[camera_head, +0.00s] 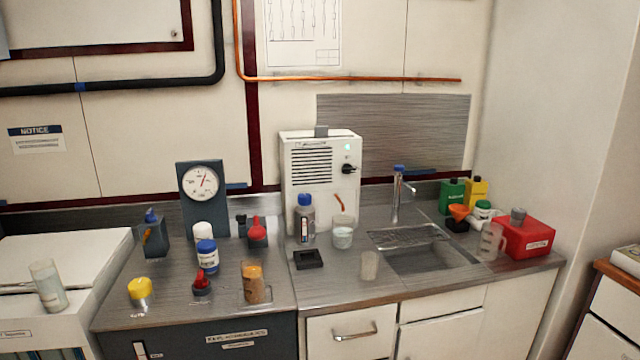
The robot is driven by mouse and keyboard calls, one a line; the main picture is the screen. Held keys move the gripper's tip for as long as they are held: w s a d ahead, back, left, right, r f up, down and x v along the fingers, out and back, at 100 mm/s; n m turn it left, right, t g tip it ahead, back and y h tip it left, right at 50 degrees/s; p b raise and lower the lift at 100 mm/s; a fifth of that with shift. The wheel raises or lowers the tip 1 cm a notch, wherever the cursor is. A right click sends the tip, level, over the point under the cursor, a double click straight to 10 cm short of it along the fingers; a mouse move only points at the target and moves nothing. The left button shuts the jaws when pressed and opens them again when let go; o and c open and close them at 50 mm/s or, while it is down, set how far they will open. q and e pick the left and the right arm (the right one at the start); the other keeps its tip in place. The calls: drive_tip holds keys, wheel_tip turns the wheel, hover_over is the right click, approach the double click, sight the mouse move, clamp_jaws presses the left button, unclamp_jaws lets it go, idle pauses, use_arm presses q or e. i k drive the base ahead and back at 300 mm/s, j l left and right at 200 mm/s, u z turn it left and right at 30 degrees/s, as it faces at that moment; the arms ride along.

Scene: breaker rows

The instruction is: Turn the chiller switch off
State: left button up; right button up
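A white boxy unit with dark vent slots, which looks like the chiller (320,205), stands against the back wall behind the counter's middle. A black rotary knob, likely its switch (348,169), is on the right of its front face. A small green-white light (347,147) glows above the knob. The knob's markings are too small to read. Neither of my grippers shows in the head view.
A blue-capped bottle (304,222) and a beaker (343,233) stand in front of the white unit. A black block (308,260) lies nearer the front. A sink (430,257) is to the right. A dial gauge (201,182) and several bottles are left.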

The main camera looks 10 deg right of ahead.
sight(347, 169)
drive_tip(key=i+l, duration=0.15)
drive_tip(key=l, duration=0.2)
drive_tip(key=i+l+z, duration=0.1)
drive_tip(key=l, duration=0.25)
drive_tip(key=i+l, duration=0.15)
drive_tip(key=l, duration=0.2)
drive_tip(key=i+l+z, duration=0.1)
drive_tip(key=l, duration=0.25)
